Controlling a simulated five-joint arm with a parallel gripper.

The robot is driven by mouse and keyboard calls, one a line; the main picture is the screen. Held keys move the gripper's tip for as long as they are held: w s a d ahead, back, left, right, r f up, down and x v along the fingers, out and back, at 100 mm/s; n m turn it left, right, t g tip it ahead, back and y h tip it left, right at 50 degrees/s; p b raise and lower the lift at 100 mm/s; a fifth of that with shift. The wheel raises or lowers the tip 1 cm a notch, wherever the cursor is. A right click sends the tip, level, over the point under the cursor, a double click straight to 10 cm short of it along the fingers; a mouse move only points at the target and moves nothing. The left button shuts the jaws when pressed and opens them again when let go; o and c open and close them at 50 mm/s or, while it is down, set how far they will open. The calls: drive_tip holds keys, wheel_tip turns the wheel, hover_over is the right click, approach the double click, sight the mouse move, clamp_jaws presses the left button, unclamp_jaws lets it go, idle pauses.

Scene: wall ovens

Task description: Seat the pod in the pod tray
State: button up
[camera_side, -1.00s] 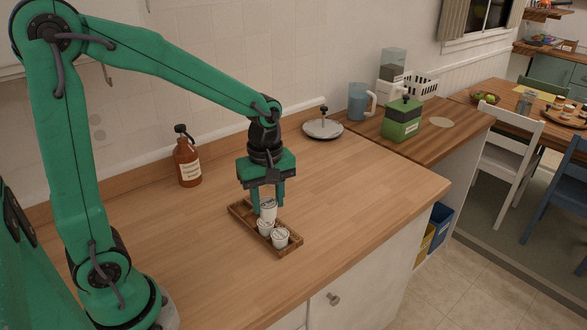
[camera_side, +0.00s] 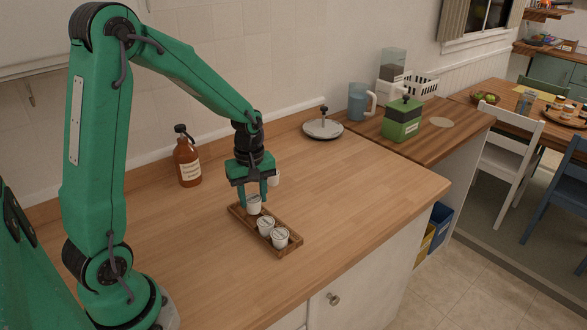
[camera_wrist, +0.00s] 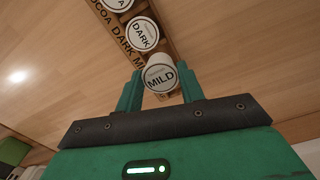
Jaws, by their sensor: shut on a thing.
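A white pod (camera_side: 254,206) is between the fingers of my gripper (camera_side: 256,200), which is shut on it. It is upright at the far-left end of the brown wooden pod tray (camera_side: 291,250). In the wrist view, the held pod's lid (camera_wrist: 160,78) reads MILD and sits between both green fingertips (camera_wrist: 160,92). Two other white pods (camera_side: 265,226) (camera_side: 280,238) stand in the tray's other places. The wrist view shows their lids, one marked DARK (camera_wrist: 143,34). I cannot tell whether the held pod's base touches the tray floor.
A small white object (camera_side: 274,179) stands just behind my gripper, partly hidden. A brown bottle (camera_side: 187,163) stands to the left. A round plate with a knob (camera_side: 323,129) and a green box (camera_side: 402,121) are farther back. The counter right of the tray is clear.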

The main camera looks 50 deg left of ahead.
sight(253, 207)
drive_tip(key=shift+w+a+f, duration=0.15)
drive_tip(key=shift+a+f, duration=0.2)
drive_tip(key=shift+a, duration=0.3)
drive_tip(key=shift+f, duration=0.1)
drive_tip(key=shift+f, duration=1.9)
drive_tip(key=shift+f, duration=0.15)
drive_tip(key=o, duration=0.9)
drive_tip(key=shift+o, duration=0.2)
